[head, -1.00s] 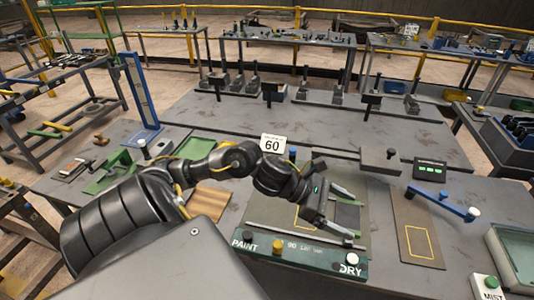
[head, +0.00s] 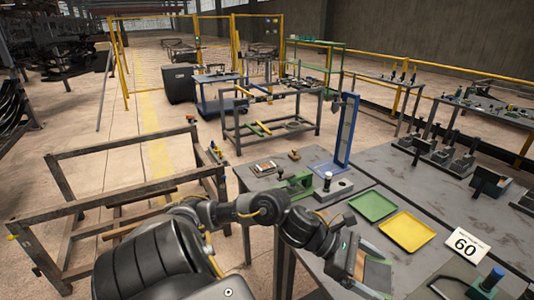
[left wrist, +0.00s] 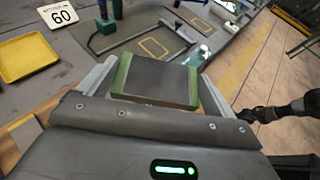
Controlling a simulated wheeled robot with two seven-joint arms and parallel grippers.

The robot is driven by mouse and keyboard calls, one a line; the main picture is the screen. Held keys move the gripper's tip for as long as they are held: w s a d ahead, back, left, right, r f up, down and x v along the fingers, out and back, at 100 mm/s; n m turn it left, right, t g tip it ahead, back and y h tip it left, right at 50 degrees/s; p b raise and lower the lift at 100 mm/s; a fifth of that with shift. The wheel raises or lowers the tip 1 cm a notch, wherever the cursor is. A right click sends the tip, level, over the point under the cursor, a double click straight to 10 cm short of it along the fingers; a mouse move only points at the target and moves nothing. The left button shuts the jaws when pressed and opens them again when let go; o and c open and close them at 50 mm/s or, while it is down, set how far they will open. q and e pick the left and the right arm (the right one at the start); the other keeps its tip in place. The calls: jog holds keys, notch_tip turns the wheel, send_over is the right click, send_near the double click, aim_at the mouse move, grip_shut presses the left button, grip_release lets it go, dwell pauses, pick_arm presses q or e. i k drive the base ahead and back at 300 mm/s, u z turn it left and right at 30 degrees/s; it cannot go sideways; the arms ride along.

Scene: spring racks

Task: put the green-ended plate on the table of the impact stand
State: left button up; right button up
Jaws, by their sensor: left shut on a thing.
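My left gripper (head: 358,268) is shut on the green-ended plate (head: 376,272), a dark grey slab. It holds the plate near the table's left front edge. In the left wrist view the plate (left wrist: 157,82) sits between the two fingers, with a green strip at each side. The impact stand seems to be the tall blue upright (head: 348,130) at the table's far left corner; the plate is apart from it.
A green clamp-like fixture (head: 298,184) and a grey block with a knob (head: 328,187) stand before the blue upright. A green tray (head: 373,206), a yellow tray (head: 407,231) and a "60" sign (head: 466,244) lie to their right.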

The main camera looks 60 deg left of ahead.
aim_at(326, 168)
jog(key=u, duration=2.85)
jog(key=i, duration=3.15)
jog(key=z, duration=1.75)
jog(key=i, duration=0.55)
jog(key=z, duration=1.2)
